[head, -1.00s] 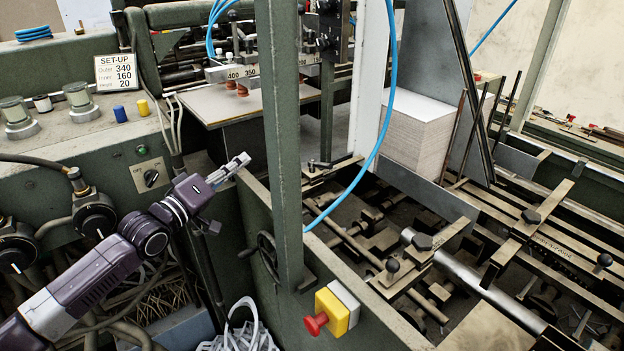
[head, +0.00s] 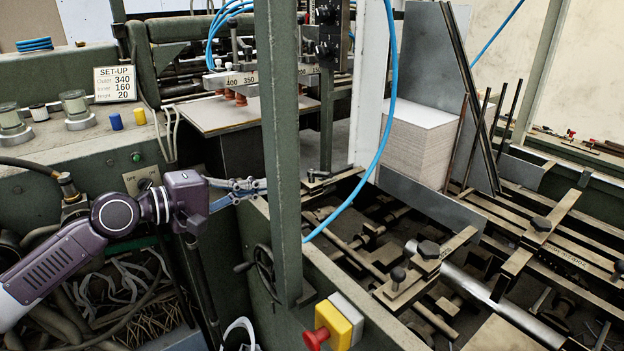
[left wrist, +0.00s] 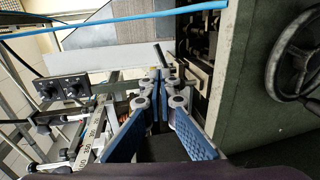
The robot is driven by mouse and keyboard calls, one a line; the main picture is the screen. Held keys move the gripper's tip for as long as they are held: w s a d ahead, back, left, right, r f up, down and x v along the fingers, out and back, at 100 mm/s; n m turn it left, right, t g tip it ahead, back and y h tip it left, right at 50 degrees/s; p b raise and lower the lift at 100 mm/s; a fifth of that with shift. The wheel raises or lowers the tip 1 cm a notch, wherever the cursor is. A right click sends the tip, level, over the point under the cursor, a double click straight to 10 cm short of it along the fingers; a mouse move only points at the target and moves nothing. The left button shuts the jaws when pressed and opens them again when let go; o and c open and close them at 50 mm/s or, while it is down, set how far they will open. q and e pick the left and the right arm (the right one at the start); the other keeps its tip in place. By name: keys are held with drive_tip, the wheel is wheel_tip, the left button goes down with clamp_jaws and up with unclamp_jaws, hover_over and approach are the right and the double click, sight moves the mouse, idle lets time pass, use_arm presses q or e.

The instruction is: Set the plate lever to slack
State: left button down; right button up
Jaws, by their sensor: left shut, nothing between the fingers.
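My left gripper (head: 258,186) reaches in from the left at mid-height, just left of the green upright post. In the left wrist view its fingers (left wrist: 161,78) meet at the tips, with nothing seen between them. A short dark handle (left wrist: 160,55) stands just beyond the fingertips there and may be the plate lever; I cannot tell whether the fingers touch it. In the head view a small bracket (head: 318,180) with a dark upright pin sits on the frame edge, right of the post. No slack marking is readable.
The green post (head: 281,150) and a hanging blue hose (head: 390,90) stand near the gripper. A handwheel (head: 262,268) and a red stop button (head: 315,338) are below. A stack of greyboard (head: 417,145) stands behind. A set-up card (head: 115,82) is at the left.

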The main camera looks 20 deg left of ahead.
use_arm(q)
drive_tip(key=p, duration=0.4)
approach(323, 176)
drive_tip(key=x, duration=0.6)
drive_tip(key=shift+w+a, duration=0.1)
drive_tip(key=shift+a, duration=0.05)
drive_tip(key=shift+w+d+f, duration=0.15)
drive_tip(key=shift+w+d, duration=0.15)
drive_tip(key=shift+w, duration=0.1)
drive_tip(key=shift+d+p, duration=0.2)
drive_tip(key=shift+p, duration=0.4)
